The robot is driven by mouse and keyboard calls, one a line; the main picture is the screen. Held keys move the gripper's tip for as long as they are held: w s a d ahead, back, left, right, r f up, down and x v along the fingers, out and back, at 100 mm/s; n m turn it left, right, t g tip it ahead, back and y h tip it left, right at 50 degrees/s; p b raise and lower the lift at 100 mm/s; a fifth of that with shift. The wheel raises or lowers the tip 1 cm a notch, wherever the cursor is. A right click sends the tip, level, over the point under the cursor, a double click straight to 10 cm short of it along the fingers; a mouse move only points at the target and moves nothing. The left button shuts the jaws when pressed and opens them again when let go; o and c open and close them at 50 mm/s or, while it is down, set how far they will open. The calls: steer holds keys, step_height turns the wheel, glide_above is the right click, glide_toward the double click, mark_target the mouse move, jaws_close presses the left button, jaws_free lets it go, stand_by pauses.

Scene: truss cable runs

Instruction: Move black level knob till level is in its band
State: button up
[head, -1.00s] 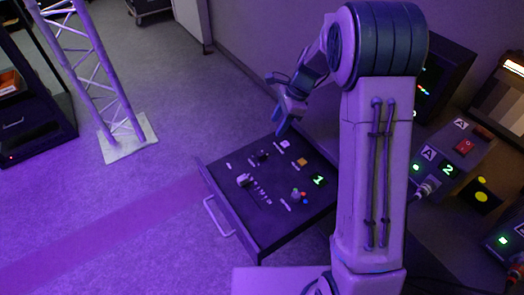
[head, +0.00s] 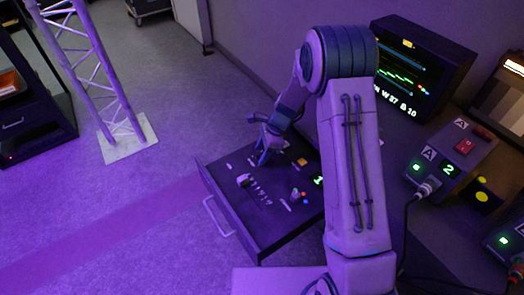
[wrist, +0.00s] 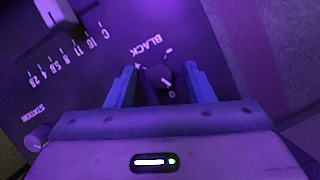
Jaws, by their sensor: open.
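The black level knob (wrist: 158,76) is a small dark round knob beside the printed word BLACK in the wrist view. Its white mark points toward the lower right, near a 0. My gripper (wrist: 161,68) is open, with one finger on each side of the knob; whether they touch it I cannot tell. In the head view my gripper (head: 264,158) is down at the far part of the control panel (head: 233,215) and hides the knob. The monitor (head: 420,72) shows a green trace between coloured lines and partly hidden text that seems to read W 87 B 10.
A pale lever (wrist: 52,12) stands by a number scale, and a STATION knob (wrist: 38,137) sits at lower left. A white handle (head: 216,216) is on the panel's front. Consoles (head: 450,150) with a plugged cable stand at right. Open floor lies left.

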steer(key=c, duration=1)
steer(key=shift+n, duration=0.3)
steer(key=n+g, duration=0.1)
steer(key=n, duration=0.3)
steer(key=shift+w+a+g+h, duration=0.1)
steer(key=shift+w+g+h, duration=0.05)
steer(key=shift+g+h, duration=0.25)
steer(key=shift+w+n+g+h, duration=0.1)
steer(key=shift+n+g+h, duration=0.4)
steer(key=shift+n, duration=1.6)
steer(key=o, duration=1)
